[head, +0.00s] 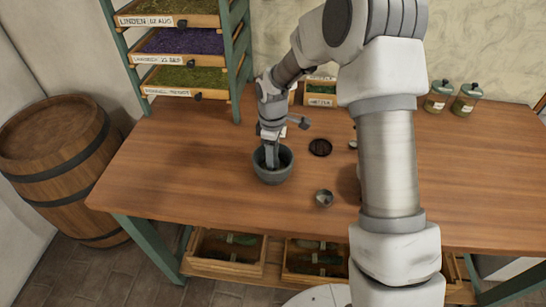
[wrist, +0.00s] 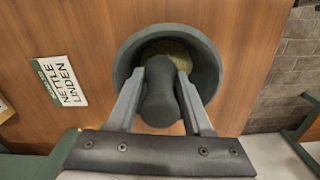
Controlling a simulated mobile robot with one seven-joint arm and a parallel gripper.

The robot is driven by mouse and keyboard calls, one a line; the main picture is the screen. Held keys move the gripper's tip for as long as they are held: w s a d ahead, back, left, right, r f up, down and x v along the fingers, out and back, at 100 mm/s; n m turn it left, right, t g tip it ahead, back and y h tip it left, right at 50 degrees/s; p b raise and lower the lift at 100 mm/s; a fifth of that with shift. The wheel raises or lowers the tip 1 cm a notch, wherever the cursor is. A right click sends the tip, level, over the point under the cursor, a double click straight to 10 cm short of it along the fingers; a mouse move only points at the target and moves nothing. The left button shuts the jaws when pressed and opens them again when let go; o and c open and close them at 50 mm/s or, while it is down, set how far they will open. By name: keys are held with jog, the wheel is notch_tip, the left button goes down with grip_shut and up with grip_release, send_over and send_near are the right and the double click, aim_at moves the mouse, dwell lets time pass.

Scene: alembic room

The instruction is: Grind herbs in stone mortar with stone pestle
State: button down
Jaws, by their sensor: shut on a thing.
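The dark grey stone mortar (head: 273,172) stands upright on the wooden table, left of its middle. In the wrist view the mortar (wrist: 127,58) shows its round rim, with greenish herbs (wrist: 168,50) on its floor. My gripper (head: 269,150) points down into the mortar. It is shut on the dark stone pestle (wrist: 160,92), one finger on each side. The pestle's far end reaches over the herbs inside the bowl. Whether it touches them is hard to tell. In the head view the pestle is mostly hidden by my gripper and the mortar rim.
A card reading NETTLE LINDEN (wrist: 62,81) lies beside the mortar. A small metal cup (head: 324,198) and a dark round disc (head: 320,147) are to its right. Glass jars (head: 438,96) stand at the back right. A drawer rack (head: 238,60) stands back left. The table's front left is clear.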

jog(key=shift+s+a+f, duration=0.1)
jog(key=shift+s+a, duration=0.05)
jog(key=shift+s, duration=0.65)
jog(key=shift+w+d, duration=0.35)
jog(key=shift+d, duration=0.25)
jog(key=shift+w+a, duration=0.25)
jog(key=shift+a, duration=0.4)
jog(key=shift+s+d, duration=0.4)
jog(key=shift+s, duration=0.05)
jog(key=shift+w+a, duration=0.15)
jog(key=shift+w, duration=0.45)
jog(key=shift+s+a, duration=0.3)
jog(key=shift+s, duration=0.4)
